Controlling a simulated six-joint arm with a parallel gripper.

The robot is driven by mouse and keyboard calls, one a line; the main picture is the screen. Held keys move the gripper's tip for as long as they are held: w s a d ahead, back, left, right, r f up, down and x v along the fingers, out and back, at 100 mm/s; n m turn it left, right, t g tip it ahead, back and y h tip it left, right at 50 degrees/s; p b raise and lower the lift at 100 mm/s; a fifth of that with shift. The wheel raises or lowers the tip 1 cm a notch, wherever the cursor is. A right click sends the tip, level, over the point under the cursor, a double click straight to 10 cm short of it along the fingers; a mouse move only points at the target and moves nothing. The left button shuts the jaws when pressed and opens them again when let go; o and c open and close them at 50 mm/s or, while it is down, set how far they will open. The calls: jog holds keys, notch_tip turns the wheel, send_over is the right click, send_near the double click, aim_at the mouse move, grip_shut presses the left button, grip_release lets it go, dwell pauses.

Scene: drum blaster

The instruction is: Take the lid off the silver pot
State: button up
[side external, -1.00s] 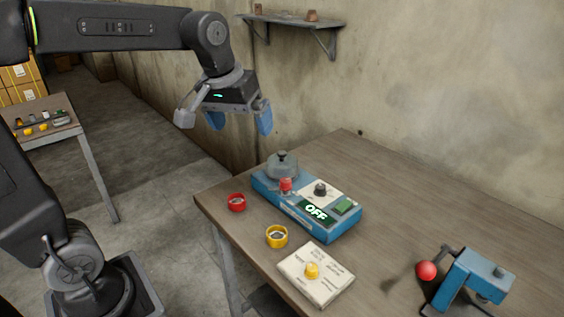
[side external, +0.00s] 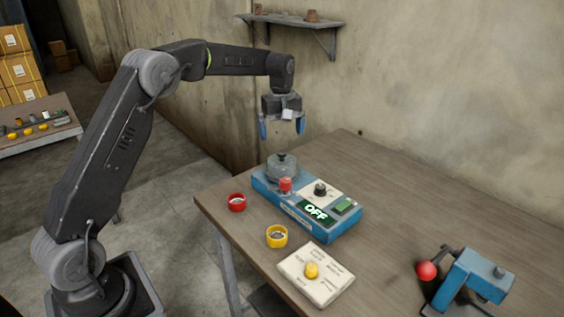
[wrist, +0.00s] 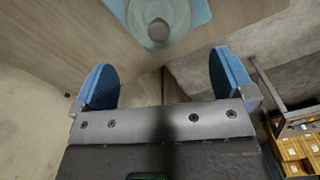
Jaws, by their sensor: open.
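The silver pot (side external: 281,173) sits on the left end of a blue device (side external: 318,222) on the table, its lid (side external: 282,160) on top with a dark knob. In the wrist view the pot (wrist: 160,20) shows from above at the top edge, partly cut off. My gripper (side external: 282,130) hangs above the pot with its blue fingers pointing down. It is open and empty, apart from the lid. In the wrist view my gripper's fingers (wrist: 163,85) are spread wide, with the pot beyond them.
On the device are a red knob (side external: 285,185) and an OFF display (side external: 316,211). A blue lever device (side external: 474,277) stands at the right. The table's back right is clear.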

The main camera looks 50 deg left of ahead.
aim_at(282, 157)
notch_tip(282, 157, down, 5)
jog(key=shift+s+d+f, duration=0.1)
jog(key=shift+d+f, duration=0.1)
jog(key=shift+f, duration=1.15)
jog(key=shift+s+d+f, duration=0.1)
jog(key=shift+d+f, duration=0.1)
jog(key=shift+f, duration=1.15)
jog(key=c, duration=0.6)
